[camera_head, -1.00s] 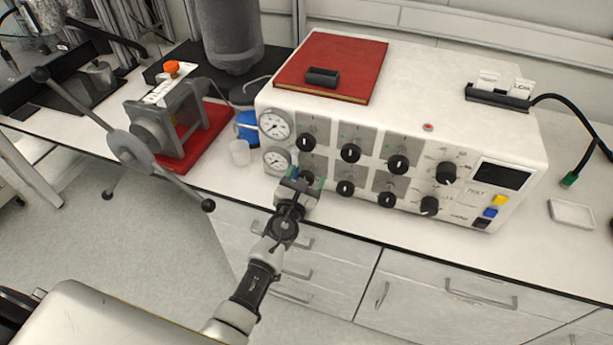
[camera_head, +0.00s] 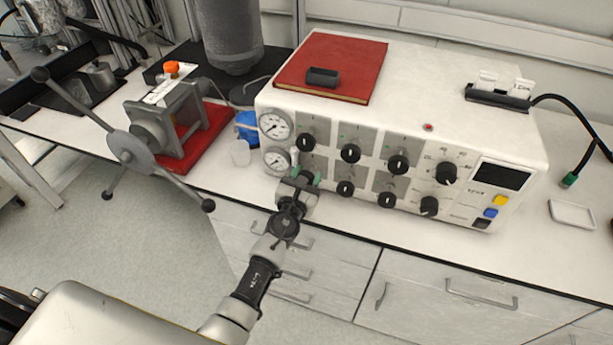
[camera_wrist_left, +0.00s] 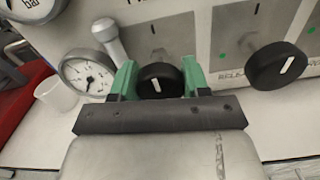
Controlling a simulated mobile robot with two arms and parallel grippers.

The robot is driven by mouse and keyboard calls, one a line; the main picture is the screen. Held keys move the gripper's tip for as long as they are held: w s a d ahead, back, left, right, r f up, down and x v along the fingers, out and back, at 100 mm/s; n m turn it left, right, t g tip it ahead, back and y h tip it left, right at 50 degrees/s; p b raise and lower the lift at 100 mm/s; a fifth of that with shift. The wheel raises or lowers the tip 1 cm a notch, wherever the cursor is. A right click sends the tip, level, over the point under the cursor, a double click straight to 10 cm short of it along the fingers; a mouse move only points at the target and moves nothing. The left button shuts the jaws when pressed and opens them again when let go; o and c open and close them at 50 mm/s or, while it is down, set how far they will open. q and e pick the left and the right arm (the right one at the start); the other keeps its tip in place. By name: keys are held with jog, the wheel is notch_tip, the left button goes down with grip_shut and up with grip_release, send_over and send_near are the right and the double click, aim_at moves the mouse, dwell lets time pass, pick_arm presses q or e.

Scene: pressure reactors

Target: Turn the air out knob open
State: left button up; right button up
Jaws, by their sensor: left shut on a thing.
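The white control box (camera_head: 480,125) stands on the bench, with two rows of black knobs on its front. My left gripper (camera_head: 303,179) is at the leftmost knob of the lower row, beside the lower gauge. In the left wrist view this black knob (camera_wrist_left: 160,81) sits between the green fingertips of my left gripper (camera_wrist_left: 159,79), which is shut on it. The knob's white mark is nearly upright in that view. The label above it is cut off and cannot be read. In the head view the gripper hides the knob. My right gripper is not in view.
Two round gauges, upper (camera_head: 275,125) and lower (camera_head: 276,160), sit left of the knobs. The adjacent lower-row knob (camera_head: 345,188) is close on the right. A small clear cup (camera_head: 240,153) and a grey device with long handles (camera_head: 143,152) stand to the left.

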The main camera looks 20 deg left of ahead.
pick_arm(q)
jog(key=n, duration=0.6)
jog(key=shift+b, duration=0.3)
jog(key=n+b, duration=0.1)
jog(key=n, duration=0.5)
jog(key=shift+f, duration=0.1)
jog(key=n+b, duration=0.1)
jog(key=n, duration=0.4)
jog(key=shift+n, duration=0.4)
jog(key=n, duration=0.5)
jog(key=shift+n, duration=0.3)
jog(key=o, duration=0.9)
jog(key=shift+a, duration=0.1)
